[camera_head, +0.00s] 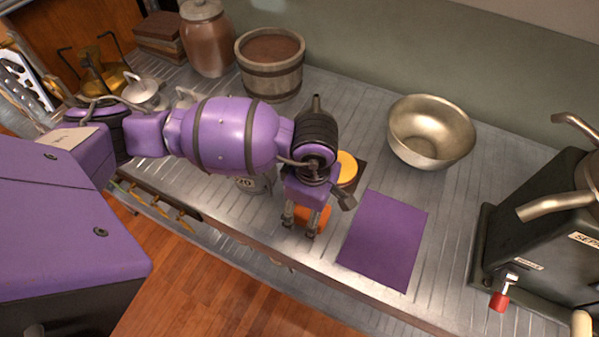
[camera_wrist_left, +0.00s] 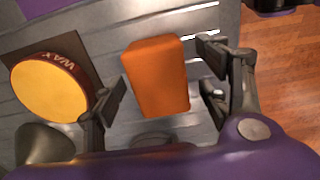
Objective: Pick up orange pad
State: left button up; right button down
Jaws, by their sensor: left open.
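The orange pad (camera_head: 318,214) is a small block with rounded edges lying on the grey slatted metal counter (camera_head: 300,258) near its front edge. My left gripper (camera_head: 300,226) points down over it and partly hides it in the head view. In the left wrist view the orange pad (camera_wrist_left: 157,77) shows between the two spread fingers of the left gripper (camera_wrist_left: 163,88), with a gap on each side. The gripper is open and holds nothing. My right gripper is not in view.
A yellow round wax tin (camera_head: 346,167) on a dark square stands just behind the pad. A purple mat (camera_head: 384,239) lies to its right. A metal bowl (camera_head: 430,132), wooden bucket (camera_head: 270,64) and dark machine (camera_head: 540,225) stand farther off. The counter's front edge is close.

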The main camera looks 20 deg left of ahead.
pick_arm(q)
jog(key=shift+w+r, duration=0.1)
jog(key=c, duration=1.2)
jog(key=shift+r, duration=0.1)
jog(key=shift+r, duration=0.6)
jog(key=s+d+r, duration=0.6)
jog(key=d+r, duration=0.5)
jog(key=d, duration=0.1)
jog(key=shift+d+r+b, duration=0.3)
jog(key=shift+d, duration=0.1)
